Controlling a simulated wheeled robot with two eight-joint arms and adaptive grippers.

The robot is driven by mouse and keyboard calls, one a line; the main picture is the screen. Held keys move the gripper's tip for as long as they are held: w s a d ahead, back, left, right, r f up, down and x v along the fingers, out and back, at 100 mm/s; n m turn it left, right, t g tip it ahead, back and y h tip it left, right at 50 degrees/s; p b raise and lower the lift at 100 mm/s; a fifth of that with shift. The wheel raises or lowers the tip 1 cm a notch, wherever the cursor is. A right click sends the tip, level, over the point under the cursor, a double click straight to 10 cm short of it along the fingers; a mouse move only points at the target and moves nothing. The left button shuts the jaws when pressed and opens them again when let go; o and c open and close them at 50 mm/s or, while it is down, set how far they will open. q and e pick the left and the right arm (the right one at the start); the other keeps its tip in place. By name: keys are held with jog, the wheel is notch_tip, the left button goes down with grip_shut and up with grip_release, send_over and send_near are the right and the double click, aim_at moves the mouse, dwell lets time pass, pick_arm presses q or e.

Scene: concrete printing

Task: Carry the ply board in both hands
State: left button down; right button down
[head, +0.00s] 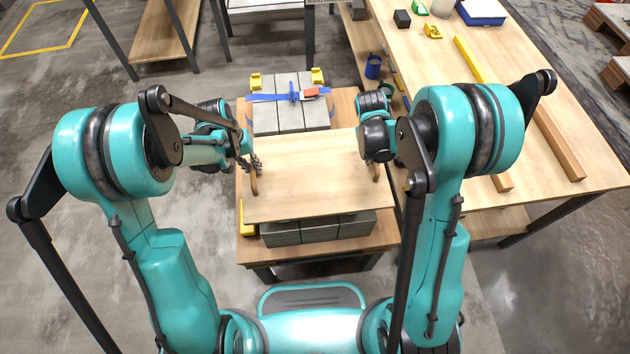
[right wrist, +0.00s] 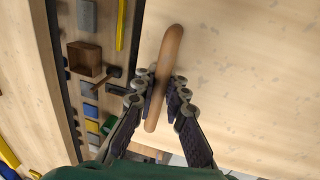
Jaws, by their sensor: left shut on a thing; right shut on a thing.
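The ply board (head: 310,185) is a pale wooden panel with a brown handle near each side. It lies roughly level over grey blocks; I cannot tell whether it touches them. My left gripper (head: 254,166) is shut on the left handle (head: 254,184). My right gripper is shut on the right handle (head: 376,173), its fingers mostly hidden by the wrist in the head view. In the right wrist view the right gripper (right wrist: 165,92) has its fingers either side of the brown handle (right wrist: 168,65), with the board (right wrist: 240,70) beneath.
Grey blocks (head: 300,232) show in front of the board on a wooden table (head: 385,232). More grey blocks (head: 285,118) stand behind it under a blue clamp (head: 290,97). A long workbench (head: 500,95) with timber strips is on the right. Concrete floor is open at left.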

aim_at(371, 170)
pick_arm(q)
jog(key=shift+f, duration=0.1)
pick_arm(e)
jog(key=shift+f, duration=0.15)
